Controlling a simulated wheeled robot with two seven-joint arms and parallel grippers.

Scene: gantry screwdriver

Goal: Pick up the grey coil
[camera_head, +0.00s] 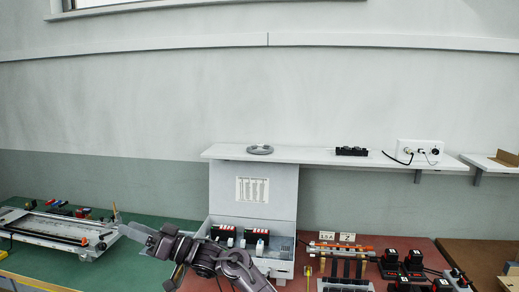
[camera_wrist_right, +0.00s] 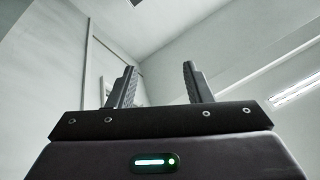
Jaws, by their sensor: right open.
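The grey coil (camera_head: 260,150) lies flat on the left part of the white wall shelf (camera_head: 315,154). It is a small ring and nothing touches it. My right gripper (camera_head: 120,222) is below and to the left of the coil, well apart from it, over the green bench. Its two fingers also show in the right wrist view (camera_wrist_right: 158,80), spread apart with nothing between them, against wall and ceiling. The coil is not in the right wrist view. My left gripper is not in view.
A black strip (camera_head: 352,151) and a white socket box (camera_head: 418,152) with a cable stand further right on the shelf. An open grey box (camera_head: 280,270) with an upright lid is below the coil. Black-and-red tools (camera_head: 412,258) stand at right. The wall above is clear.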

